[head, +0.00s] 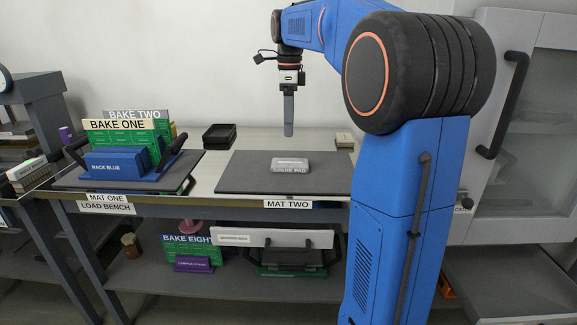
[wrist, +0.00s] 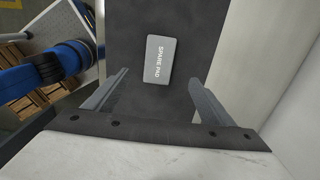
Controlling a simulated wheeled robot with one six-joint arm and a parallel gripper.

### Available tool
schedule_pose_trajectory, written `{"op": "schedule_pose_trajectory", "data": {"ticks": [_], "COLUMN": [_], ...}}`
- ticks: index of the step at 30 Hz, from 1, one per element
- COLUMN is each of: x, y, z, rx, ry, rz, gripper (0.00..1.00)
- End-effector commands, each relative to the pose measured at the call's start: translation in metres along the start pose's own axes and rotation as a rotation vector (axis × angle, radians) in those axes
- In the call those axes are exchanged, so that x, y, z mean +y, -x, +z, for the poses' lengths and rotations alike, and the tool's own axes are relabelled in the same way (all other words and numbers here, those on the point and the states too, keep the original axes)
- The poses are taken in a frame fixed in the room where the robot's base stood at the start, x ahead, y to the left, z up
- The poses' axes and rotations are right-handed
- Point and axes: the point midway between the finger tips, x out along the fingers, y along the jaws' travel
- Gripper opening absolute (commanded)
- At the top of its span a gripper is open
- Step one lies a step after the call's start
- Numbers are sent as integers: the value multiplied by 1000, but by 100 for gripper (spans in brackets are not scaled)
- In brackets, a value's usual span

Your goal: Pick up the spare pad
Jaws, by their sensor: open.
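The spare pad (head: 290,163) is a small light-grey block labelled SPARE PAD. It lies flat on the dark mat (head: 240,176) above the MAT TWO label. My gripper (head: 289,132) points down, above the bench and clear of the pad. In the wrist view the pad (wrist: 159,59) lies on the dark mat (wrist: 130,28), turned a little and beyond the open fingers of my gripper (wrist: 159,82). The space between the fingers is empty. The whole top of the pad shows in the wrist view.
On the left mat (head: 70,180) stand a blue rack (head: 118,162) and the green BAKE ONE board (head: 118,138). A black tray (head: 219,136) and a small pale block (head: 345,141) sit behind the MAT TWO mat. The mat around the pad is clear.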

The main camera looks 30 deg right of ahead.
Motion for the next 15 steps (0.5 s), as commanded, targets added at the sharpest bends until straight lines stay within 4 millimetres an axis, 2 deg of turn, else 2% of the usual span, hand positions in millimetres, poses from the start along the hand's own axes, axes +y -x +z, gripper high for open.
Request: {"op": "schedule_pose_trajectory", "data": {"ticks": [9,15], "x": [1,0], "y": [-54,-71], "z": [0,0], "rx": [0,0], "ry": [1,1], "rz": [1,-1], "gripper": [77,77]}}
